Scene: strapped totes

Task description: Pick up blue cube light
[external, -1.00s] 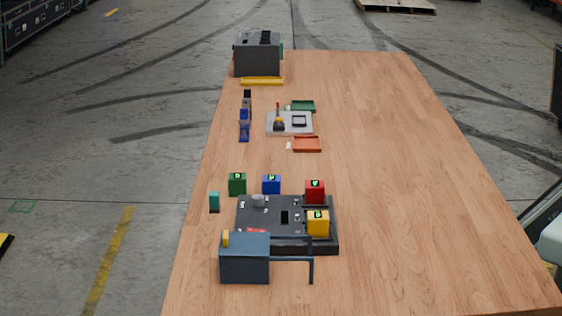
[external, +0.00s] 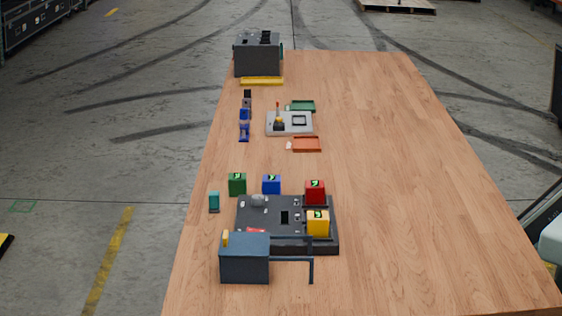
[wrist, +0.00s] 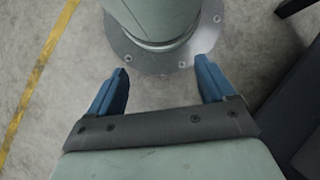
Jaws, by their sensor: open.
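The blue cube light (external: 271,185) sits on the wooden table in the external view, with a lit mark on its top. It stands just behind the dark panel, between a green cube (external: 237,184) and a red cube (external: 315,192). My gripper (wrist: 162,76) is open and empty in the wrist view, with blue fingers spread over the concrete floor and the round foot of a pale column. No cube shows in the wrist view. My gripper is not visible in the external view, so its distance from the blue cube cannot be told.
The dark panel (external: 262,225) holds the red cube and a yellow cube (external: 318,223). A blue-grey box (external: 245,262) with bars stands in front. A teal block (external: 214,202) is at left. Small trays and a grey box (external: 258,58) stand farther back. The table's right side is clear.

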